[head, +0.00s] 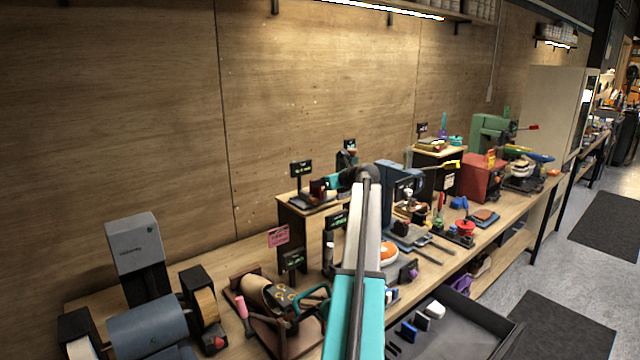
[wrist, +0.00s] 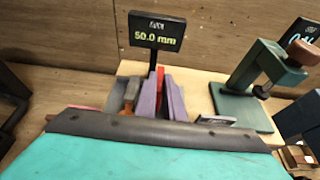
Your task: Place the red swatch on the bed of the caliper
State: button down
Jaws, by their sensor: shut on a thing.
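The caliper's display (wrist: 156,32) reads 50.0 mm in the wrist view. It also shows small in the head view (head: 301,168), on a raised wooden stand. The caliper's grey bed (wrist: 122,94) is partly hidden behind my fingers. My gripper (wrist: 162,95) has two purple fingers, shut on the red swatch (wrist: 160,76), a thin red edge between them in front of the display's post. In the head view a bit of red shows by my gripper over the caliper. I cannot tell whether the swatch touches the bed.
A green press (wrist: 262,78) with a wooden knob stands right of the caliper on the same pale top. A blue machine (head: 390,185) and a red box (head: 482,178) stand farther right on the bench. A dark tray (head: 465,335) is at the front.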

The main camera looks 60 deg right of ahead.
jog(key=c, duration=1.9)
grip_release()
jog(key=shift+f, duration=0.1)
jog(key=shift+o, duration=0.2)
jog(key=b+v, duration=0.2)
jog(key=v, duration=1)
jog(key=shift+r+b, duration=0.25)
jog(key=shift+b, duration=0.1)
